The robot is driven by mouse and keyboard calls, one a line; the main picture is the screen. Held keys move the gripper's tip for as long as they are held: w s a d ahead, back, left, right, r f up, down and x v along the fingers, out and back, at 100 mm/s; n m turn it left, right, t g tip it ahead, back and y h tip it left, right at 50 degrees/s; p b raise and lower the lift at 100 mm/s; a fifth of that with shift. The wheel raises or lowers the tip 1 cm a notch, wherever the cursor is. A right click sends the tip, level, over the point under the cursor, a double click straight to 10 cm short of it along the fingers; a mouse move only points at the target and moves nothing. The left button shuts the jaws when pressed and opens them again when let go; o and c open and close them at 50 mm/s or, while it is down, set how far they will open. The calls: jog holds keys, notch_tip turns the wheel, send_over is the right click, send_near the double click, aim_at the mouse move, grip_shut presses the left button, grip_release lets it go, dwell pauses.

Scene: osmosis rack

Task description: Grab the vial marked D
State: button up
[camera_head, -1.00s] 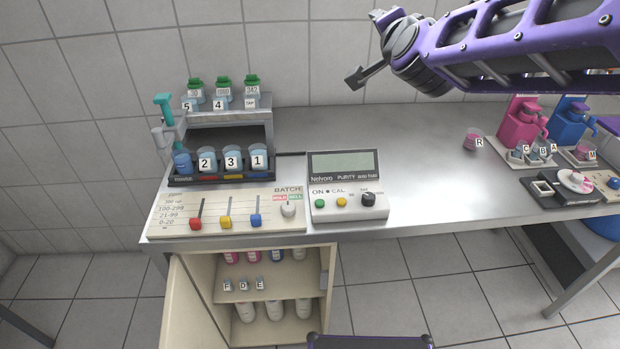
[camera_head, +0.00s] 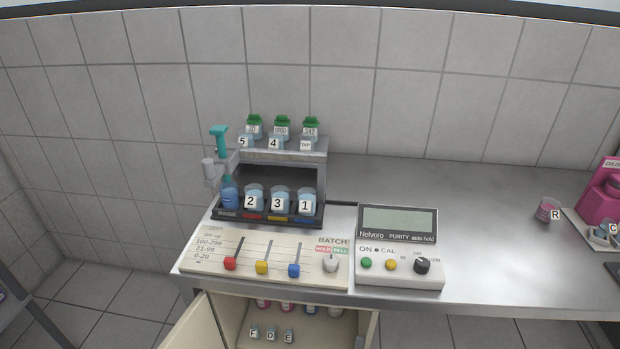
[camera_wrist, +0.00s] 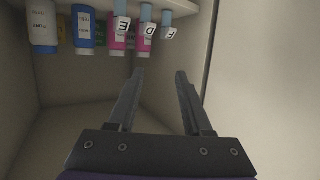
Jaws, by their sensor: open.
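The vial marked D (camera_head: 271,335) stands in the open cabinet below the bench, between the vial marked F (camera_head: 254,332) and the vial marked E (camera_head: 289,336). In the wrist view the labels look upside down, and vial D (camera_wrist: 147,28) is in the top middle, with E (camera_wrist: 122,24) to its left and F (camera_wrist: 168,32) to its right. My gripper (camera_wrist: 160,74) is open and empty, its fingers pointing up the picture toward D and F, apart from them. My gripper does not show in the head view.
Pink, blue and white bottles stand near the vials; a blue bottle (camera_wrist: 84,28) is left of E. A pale cabinet panel (camera_wrist: 255,90) fills the right of the wrist view. The cabinet door (camera_head: 190,325) hangs open at left, below the bench edge (camera_head: 500,302).

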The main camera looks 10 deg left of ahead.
jog(key=m+h+b, duration=0.1)
jog(key=h, duration=0.1)
send_near(272, 329)
jog(key=x, duration=0.4)
jog(key=shift+w+a+f, duration=0.1)
jog(key=shift+w, duration=0.1)
jog(key=b+x, duration=0.1)
jog(key=x, duration=0.5)
grip_shut()
